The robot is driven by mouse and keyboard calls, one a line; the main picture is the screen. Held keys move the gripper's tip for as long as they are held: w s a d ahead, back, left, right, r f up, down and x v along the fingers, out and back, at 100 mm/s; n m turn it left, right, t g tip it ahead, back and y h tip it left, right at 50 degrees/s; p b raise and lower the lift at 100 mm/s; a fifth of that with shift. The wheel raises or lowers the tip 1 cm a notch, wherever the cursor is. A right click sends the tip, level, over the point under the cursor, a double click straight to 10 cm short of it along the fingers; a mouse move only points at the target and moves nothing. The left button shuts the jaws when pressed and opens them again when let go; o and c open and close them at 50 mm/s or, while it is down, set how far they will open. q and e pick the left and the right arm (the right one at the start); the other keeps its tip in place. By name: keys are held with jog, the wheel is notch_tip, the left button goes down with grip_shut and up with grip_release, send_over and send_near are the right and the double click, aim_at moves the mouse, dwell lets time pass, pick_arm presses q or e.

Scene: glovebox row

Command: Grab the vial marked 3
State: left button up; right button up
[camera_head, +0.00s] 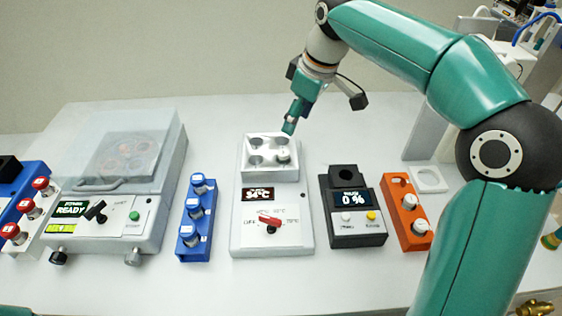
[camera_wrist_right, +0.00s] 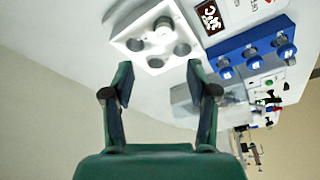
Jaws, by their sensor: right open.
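My right gripper (camera_head: 289,126) hangs above the back of the white heater block (camera_head: 270,205), pointing down. In the wrist view the fingers of my right gripper (camera_wrist_right: 160,75) are apart with nothing between them. One white-capped vial (camera_head: 283,155) sits in the block's well plate; its other visible wells look empty. I cannot read a 3 on any vial, so I cannot tell which is marked 3. My left gripper is out of view.
A lidded centrifuge (camera_head: 120,190) and red-capped vials (camera_head: 42,185) are at left. A dark device (camera_head: 350,225) reading 0 % and an orange rack (camera_head: 397,195) with white-capped vials stand at right. A white square holder (camera_head: 428,180) lies behind the orange rack.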

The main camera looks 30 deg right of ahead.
send_over(284, 152)
jog(key=s+d, duration=0.1)
notch_tip(284, 152, down, 6)
jog(key=shift+d+r, duration=0.1)
jog(key=shift+r, duration=0.1)
jog(key=shift+a+x, duration=0.1)
jog(key=shift+x, duration=1.2)
jog(key=shift+a+x, duration=0.15)
jog(key=shift+x, duration=1.15)
jog(key=shift+s, duration=0.25)
grip_shut()
jog(key=shift+r, duration=0.2)
